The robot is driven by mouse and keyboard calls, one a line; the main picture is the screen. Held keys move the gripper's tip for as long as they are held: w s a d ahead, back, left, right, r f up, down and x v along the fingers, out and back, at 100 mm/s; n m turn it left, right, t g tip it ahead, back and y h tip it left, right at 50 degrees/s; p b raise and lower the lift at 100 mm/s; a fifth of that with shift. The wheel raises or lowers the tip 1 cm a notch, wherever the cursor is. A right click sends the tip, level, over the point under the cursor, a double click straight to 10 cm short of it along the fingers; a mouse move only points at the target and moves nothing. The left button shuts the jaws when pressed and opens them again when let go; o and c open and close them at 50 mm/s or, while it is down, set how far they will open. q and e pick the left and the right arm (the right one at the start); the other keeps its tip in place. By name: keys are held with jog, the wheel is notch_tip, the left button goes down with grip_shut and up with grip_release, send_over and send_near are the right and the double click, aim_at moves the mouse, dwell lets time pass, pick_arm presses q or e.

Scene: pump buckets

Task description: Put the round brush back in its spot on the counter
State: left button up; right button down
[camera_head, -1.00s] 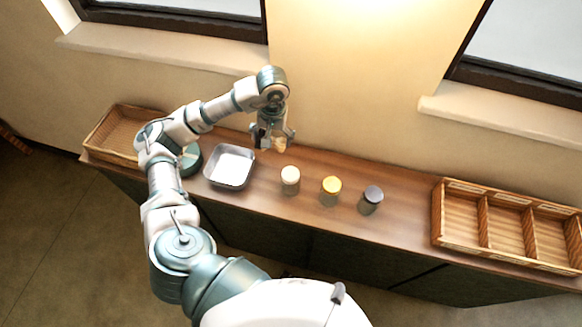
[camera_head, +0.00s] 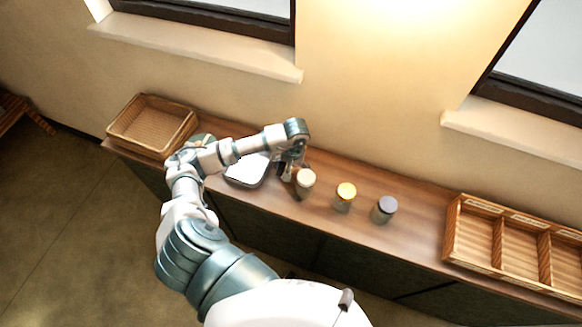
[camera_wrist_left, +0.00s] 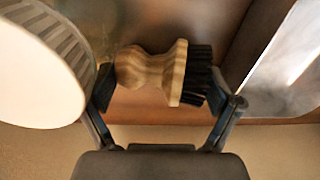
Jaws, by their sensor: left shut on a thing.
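The round brush (camera_wrist_left: 158,70) has a striped wooden handle and black bristles. In the left wrist view it lies sideways between the two fingers of my left gripper (camera_wrist_left: 165,95), which is shut on it. In the head view my left gripper (camera_head: 290,168) is low over the counter (camera_head: 330,215), between the metal tray and the white-lidded jar. The brush is hidden there by the gripper. I cannot tell whether the brush touches the counter. My right gripper is not in view.
The white-lidded jar (camera_head: 305,180) stands close beside the gripper, its ribbed lid large in the wrist view (camera_wrist_left: 40,65). The metal tray (camera_head: 247,172) is on the other side. A yellow-lidded jar (camera_head: 345,195), grey-lidded jar (camera_head: 384,208), wicker basket (camera_head: 152,122) and divided wooden box (camera_head: 500,235) share the counter.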

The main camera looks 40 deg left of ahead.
aim_at(293, 169)
pick_arm(q)
jog(key=shift+a, duration=0.15)
jog(key=o, duration=1)
jog(key=shift+c, duration=0.2)
jog(key=shift+r, duration=0.1)
jog(key=shift+w+r, duration=0.1)
jog(key=shift+r, duration=0.25)
notch_tip(293, 169, up, 11)
jog(key=d+b, duration=0.1)
jog(key=shift+w+r, duration=0.1)
